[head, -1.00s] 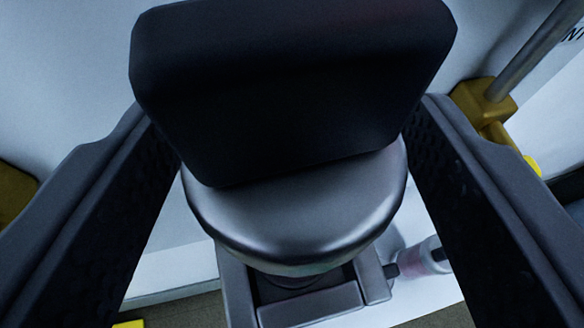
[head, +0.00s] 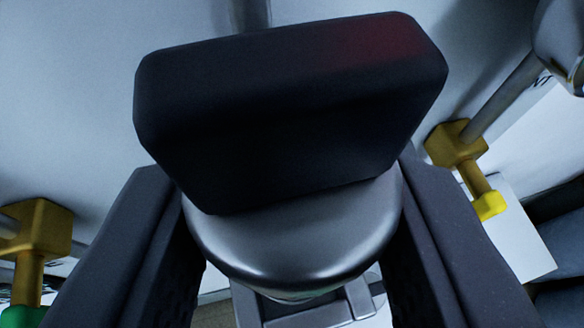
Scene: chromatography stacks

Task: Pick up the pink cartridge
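The pink cartridge does not show clearly in the current view; it is out of frame or hidden behind my gripper. My gripper (head: 295,245) fills the middle, with one dark grey finger on each side. The fingers are apart and I see nothing held between them, though a black block and a silver rounded part, which look like mine, cover most of the space between. A faint red tint shows on the block's upper right.
A yellow clamp (head: 455,143) on a grey rod stands at right. Another yellow clamp (head: 42,228) is at left, above a green piece (head: 22,317). A pale wall or panel (head: 70,90) is behind. A rounded grey part (head: 562,40) shows at top right.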

